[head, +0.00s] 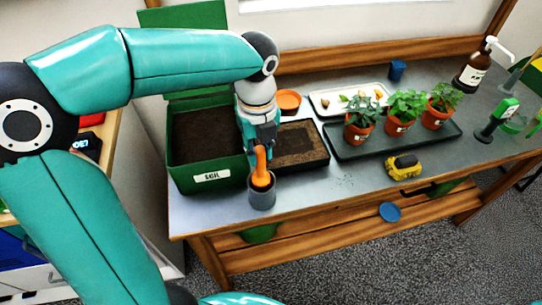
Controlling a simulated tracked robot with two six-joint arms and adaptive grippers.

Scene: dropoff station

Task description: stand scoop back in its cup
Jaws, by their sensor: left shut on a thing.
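The orange scoop (261,168) is held in my left gripper (261,147), which comes down from above and is shut on it. The scoop's lower end shows at the mouth of a grey cup (262,196). The cup stands upright on the bench near its front edge, in front of the soil box. The scoop looks roughly upright and its lowest part is hidden by the cup wall. My right gripper is not in view.
A green soil box (212,177) stands left of the cup, and a black soil tray (315,163) behind it to the right. Potted plants (402,119) stand on a dark tray (345,150). A yellow object (404,167) lies farther right. Bench surface (330,192) right of the cup is clear.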

